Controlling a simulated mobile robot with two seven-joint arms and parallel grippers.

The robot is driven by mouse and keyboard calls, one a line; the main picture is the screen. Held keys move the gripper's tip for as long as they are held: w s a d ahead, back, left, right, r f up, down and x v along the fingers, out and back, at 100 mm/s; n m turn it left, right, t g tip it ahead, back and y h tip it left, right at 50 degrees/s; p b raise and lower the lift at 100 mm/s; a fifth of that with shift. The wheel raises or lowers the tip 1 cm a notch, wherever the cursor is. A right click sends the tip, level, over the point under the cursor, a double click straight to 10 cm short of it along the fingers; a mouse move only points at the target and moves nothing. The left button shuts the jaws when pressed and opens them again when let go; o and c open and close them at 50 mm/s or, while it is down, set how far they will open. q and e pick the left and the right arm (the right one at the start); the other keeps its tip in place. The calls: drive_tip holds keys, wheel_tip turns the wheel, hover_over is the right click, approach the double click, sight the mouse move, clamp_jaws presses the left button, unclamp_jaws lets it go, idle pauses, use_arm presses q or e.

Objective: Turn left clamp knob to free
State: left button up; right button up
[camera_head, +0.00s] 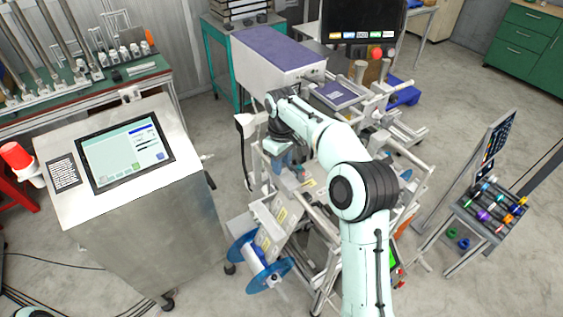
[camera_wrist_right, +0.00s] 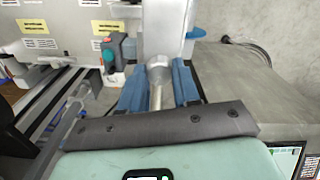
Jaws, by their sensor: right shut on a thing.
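The machine (camera_head: 275,215) with the clamps stands mid-picture in the head view. My right gripper (camera_head: 288,158) reaches down to its left side, partly hidden by my own wrist. In the right wrist view the blue fingers of my right gripper (camera_wrist_right: 158,82) are on either side of a grey metal stem with a round collar, the left clamp knob (camera_wrist_right: 156,72) as far as I can tell, and are shut on it. Its turn position cannot be read. My left gripper is not in view.
A control console (camera_head: 130,215) with a screen stands left of the machine. A blue reel (camera_head: 270,276) sits low at the machine's front. A teal part (camera_wrist_right: 114,44) with a red bit is close left of the fingers. A rack (camera_head: 488,210) of coloured rolls stands right.

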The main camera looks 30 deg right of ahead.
drive_tip(key=shift+n, duration=1.8)
drive_tip(key=o, duration=1.1)
drive_tip(key=shift+c, duration=0.2)
wheel_tip(320, 180, up, 13)
drive_tip(key=shift+r, duration=0.2)
